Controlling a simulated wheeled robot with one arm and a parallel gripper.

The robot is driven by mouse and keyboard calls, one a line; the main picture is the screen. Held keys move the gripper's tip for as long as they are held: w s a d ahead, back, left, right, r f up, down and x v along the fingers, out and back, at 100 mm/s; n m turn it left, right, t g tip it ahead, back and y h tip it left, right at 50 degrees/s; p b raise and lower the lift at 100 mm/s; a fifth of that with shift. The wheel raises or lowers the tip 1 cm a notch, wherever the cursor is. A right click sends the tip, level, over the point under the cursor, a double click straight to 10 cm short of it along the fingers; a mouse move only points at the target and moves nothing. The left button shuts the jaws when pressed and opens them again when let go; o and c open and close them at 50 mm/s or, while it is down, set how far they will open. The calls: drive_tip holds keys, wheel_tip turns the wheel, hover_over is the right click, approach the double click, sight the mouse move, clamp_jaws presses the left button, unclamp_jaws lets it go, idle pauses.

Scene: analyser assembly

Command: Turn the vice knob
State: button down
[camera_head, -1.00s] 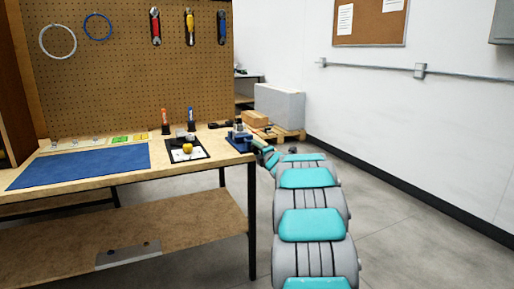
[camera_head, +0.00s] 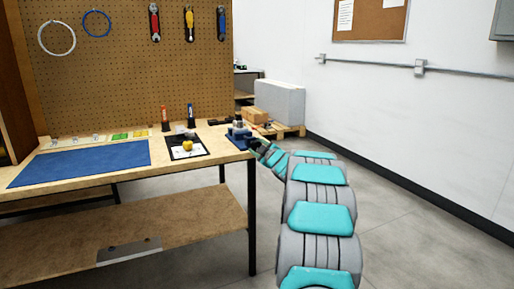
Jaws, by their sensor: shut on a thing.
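A small blue vice (camera_head: 238,137) with a grey upper part stands at the right end of the workbench, near its front corner. My gripper (camera_head: 254,144) is at the vice's right side, at the end of my teal and grey arm. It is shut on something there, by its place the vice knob. The knob itself is too small and too covered by the gripper to make out.
The workbench (camera_head: 205,131) carries a blue mat (camera_head: 80,165), a black tray (camera_head: 187,148) with a yellow object, and two upright markers. A pegboard (camera_head: 125,75) with hanging tools stands behind. Boxes on a pallet (camera_head: 290,129) are beyond the bench.

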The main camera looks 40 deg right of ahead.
drive_tip(key=m, duration=0.4)
drive_tip(key=shift+f+m, duration=0.25)
drive_tip(key=shift+m, duration=0.05)
drive_tip(key=m, duration=0.4)
drive_tip(key=shift+m, duration=0.3)
drive_tip(key=m, duration=0.4)
drive_tip(key=shift+m, duration=2.6)
drive_tip(key=shift+c, duration=1.6)
unclamp_jaws()
drive_tip(key=shift+r+t, duration=0.15)
drive_tip(key=shift+t, duration=0.15)
drive_tip(key=v, duration=0.7)
drive_tip(key=shift+s+b, duration=0.4)
drive_tip(key=shift+b, duration=0.05)
